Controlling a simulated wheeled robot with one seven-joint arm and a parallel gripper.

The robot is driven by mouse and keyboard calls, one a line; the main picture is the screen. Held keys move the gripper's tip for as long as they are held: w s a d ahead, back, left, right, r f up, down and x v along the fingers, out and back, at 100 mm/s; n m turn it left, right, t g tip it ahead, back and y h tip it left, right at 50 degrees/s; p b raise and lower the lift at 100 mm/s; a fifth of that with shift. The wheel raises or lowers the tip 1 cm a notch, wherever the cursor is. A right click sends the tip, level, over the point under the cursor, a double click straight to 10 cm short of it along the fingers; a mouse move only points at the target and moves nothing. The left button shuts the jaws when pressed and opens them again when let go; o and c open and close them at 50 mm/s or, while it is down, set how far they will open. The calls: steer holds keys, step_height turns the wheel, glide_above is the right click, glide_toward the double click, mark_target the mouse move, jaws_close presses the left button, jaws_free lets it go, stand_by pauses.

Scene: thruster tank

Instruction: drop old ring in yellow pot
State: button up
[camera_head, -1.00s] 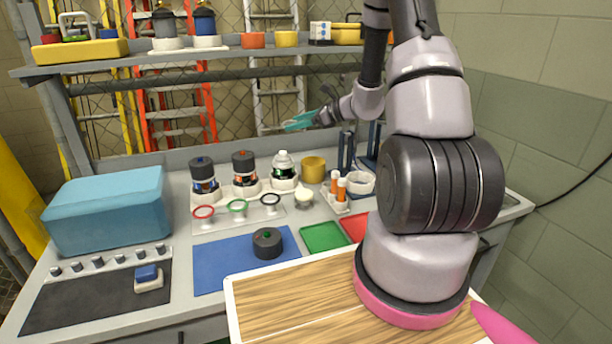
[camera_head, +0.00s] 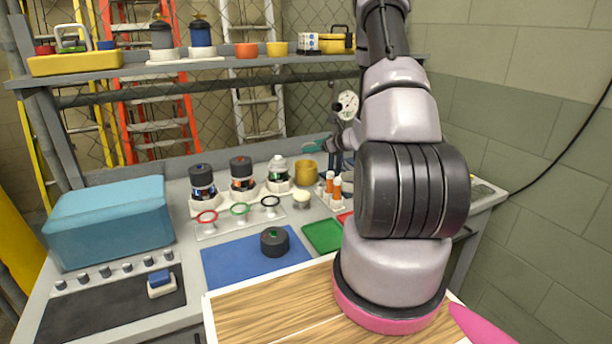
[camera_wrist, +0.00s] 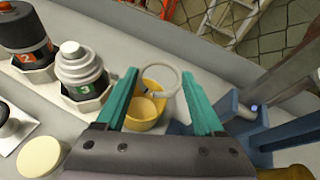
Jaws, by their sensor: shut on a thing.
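The old ring (camera_wrist: 178,83) is a thin pale grey hoop in the wrist view. My gripper (camera_wrist: 160,82) has teal fingers and is shut on it, one finger at each side. The ring appears over the far part of the yellow pot (camera_wrist: 146,112), whose opening faces up; the exact height above it is unclear. In the head view the yellow pot (camera_head: 306,173) stands at the back of the bench. My gripper (camera_head: 315,147) shows just above and right of it, partly hidden by my arm. The ring cannot be made out there.
Thruster 3 (camera_wrist: 82,72) stands left of the pot, with thruster 2 (camera_wrist: 22,40) beyond. A blue stand (camera_wrist: 245,125) is close on the right. Red, green and black rings sit on a pale holder (camera_head: 240,227). A shelf (camera_head: 215,66) runs above the bench's back.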

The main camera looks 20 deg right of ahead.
steer(key=shift+f, duration=0.3)
steer(key=o, duration=1.3)
steer(key=shift+s+d, duration=0.1)
steer(key=v, duration=1)
steer(key=shift+s+r, duration=0.2)
steer(key=shift+s, duration=0.05)
steer(key=shift+d, duration=0.15)
